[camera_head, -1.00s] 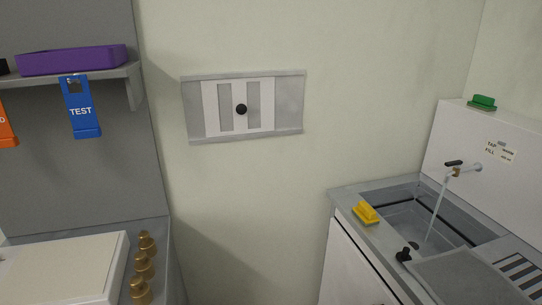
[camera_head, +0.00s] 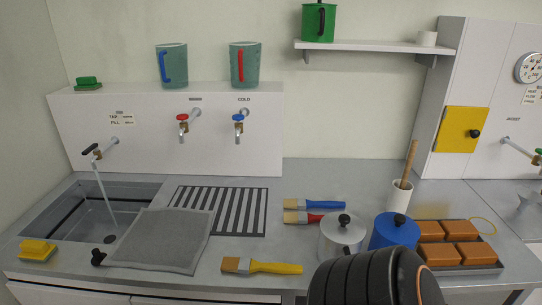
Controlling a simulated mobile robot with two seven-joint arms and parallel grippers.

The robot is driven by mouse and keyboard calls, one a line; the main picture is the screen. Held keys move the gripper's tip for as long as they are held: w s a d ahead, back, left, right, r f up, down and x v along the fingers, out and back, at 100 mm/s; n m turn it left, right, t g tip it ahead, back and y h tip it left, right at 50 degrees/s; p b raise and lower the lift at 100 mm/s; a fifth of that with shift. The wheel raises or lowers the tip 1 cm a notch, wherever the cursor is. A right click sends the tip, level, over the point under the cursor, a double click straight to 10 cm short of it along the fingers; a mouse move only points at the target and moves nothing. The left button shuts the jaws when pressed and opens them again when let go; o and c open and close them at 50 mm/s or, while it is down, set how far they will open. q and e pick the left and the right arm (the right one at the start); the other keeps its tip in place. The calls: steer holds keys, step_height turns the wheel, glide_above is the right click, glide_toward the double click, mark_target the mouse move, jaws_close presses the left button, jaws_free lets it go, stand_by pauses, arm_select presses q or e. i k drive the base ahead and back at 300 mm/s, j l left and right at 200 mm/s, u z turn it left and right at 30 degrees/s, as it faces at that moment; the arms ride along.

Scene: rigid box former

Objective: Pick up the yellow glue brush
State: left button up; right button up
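The yellow glue brush (camera_head: 262,266) lies flat near the front edge of the counter, with its bristles to the left and its yellow handle to the right. A blue-handled brush (camera_head: 316,205) and a red-handled brush (camera_head: 305,217) lie behind it. A dark ribbed part of my own body covers the bottom right of the view, just right of the yellow brush. Neither gripper is in view.
A silver pot (camera_head: 341,240) and a blue pot (camera_head: 394,234) stand right of the brushes. A tray (camera_head: 490,268) holds several orange-brown blocks.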

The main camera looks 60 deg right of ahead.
mark_target(245, 265)
steer(key=z, duration=1.9)
